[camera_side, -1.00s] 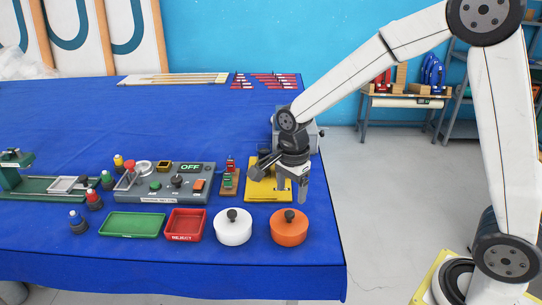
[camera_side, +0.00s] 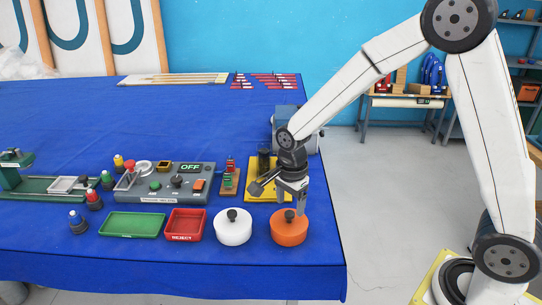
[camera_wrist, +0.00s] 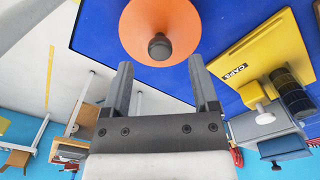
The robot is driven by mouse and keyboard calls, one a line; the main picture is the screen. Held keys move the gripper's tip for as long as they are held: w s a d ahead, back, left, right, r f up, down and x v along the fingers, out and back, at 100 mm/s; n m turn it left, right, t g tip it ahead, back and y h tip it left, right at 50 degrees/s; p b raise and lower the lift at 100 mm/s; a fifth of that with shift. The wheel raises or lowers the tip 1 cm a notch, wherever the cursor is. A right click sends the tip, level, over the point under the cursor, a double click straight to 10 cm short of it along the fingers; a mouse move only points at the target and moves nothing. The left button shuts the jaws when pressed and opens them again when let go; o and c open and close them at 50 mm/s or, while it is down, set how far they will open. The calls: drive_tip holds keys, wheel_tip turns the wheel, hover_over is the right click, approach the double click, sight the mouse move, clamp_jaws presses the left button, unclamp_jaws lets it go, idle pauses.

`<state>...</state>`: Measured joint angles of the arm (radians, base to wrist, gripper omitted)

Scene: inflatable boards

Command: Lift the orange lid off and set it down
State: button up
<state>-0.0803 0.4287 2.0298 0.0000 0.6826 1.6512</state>
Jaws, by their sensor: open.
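The orange lid (camera_side: 289,228) is round with a dark knob on top and sits near the front right of the blue table. In the wrist view the orange lid (camera_wrist: 160,22) is at the top, its dark knob (camera_wrist: 160,46) just beyond my fingertips. My gripper (camera_side: 290,207) is above the lid, pointing down, its fingers close to the knob. In the wrist view my gripper (camera_wrist: 161,80) is open with nothing between its fingers. Whether a finger touches the lid I cannot tell.
A white lid (camera_side: 233,227) with a dark knob stands left of the orange one. A red tray (camera_side: 184,225) and a green tray (camera_side: 131,225) lie further left. A yellow plate (camera_side: 258,190) is behind, with a dark cylinder (camera_wrist: 293,93). The table's right edge is near.

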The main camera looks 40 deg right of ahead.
sight(289, 212)
drive_tip(key=shift+f, duration=1.9)
clamp_jaws()
drive_tip(key=shift+r, duration=0.1)
